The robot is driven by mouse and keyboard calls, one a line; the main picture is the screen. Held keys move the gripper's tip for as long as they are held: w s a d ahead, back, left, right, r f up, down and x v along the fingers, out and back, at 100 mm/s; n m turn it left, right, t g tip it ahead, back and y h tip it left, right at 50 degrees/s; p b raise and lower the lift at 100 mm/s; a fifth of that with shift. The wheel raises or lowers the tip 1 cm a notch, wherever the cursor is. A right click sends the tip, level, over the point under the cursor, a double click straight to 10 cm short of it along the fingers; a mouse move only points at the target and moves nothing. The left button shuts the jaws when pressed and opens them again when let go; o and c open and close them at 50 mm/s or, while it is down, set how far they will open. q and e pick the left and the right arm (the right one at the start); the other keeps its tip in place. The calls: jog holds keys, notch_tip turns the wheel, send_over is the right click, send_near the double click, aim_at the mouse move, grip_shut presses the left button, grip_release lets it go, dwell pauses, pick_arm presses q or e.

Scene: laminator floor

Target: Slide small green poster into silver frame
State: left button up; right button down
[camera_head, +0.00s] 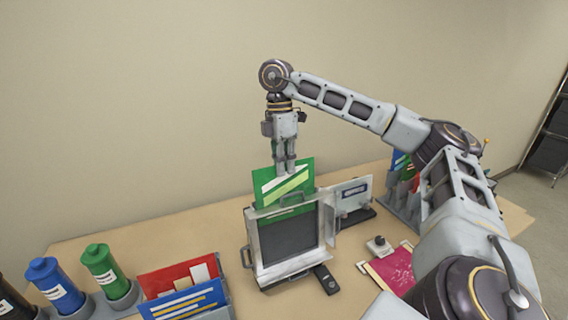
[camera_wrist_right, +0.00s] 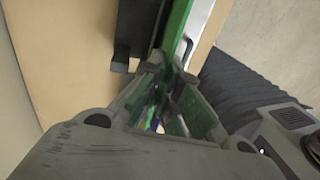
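The small green poster (camera_head: 284,184) has white and yellow-green stripes and stands upright behind the top of the silver frame (camera_head: 255,246). Its lower part is hidden by the frame. The silver frame stands on the table with a dark panel in it. My right gripper (camera_head: 285,168) points down with its fingers closed on the poster's top edge. In the right wrist view the fingers (camera_wrist_right: 168,75) meet at the green poster's edge (camera_wrist_right: 181,22). Whether the poster's lower edge sits inside the frame's slot cannot be told. My left gripper is not in view.
Blue (camera_head: 55,285) and green (camera_head: 106,271) canisters and a holder of red and blue folders (camera_head: 186,294) stand at front left. A small sign (camera_head: 352,194), a magenta sheet (camera_head: 392,268) and a black remote-like object (camera_head: 326,279) are near the frame. The table's back left is clear.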

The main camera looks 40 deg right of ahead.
aim_at(285, 185)
jog(key=shift+s+a+f+b, duration=0.1)
jog(key=shift+s+f+b, duration=0.1)
jog(key=shift+f+b, duration=0.85)
jog(key=shift+s+a+f+b, duration=0.15)
jog(key=shift+f+b, duration=0.35)
jog(key=shift+f, duration=0.95)
jog(key=shift+s+d+f, duration=0.1)
jog(key=c, duration=1.6)
grip_release()
jog(key=shift+o, duration=0.2)
jog(key=shift+r, duration=0.2)
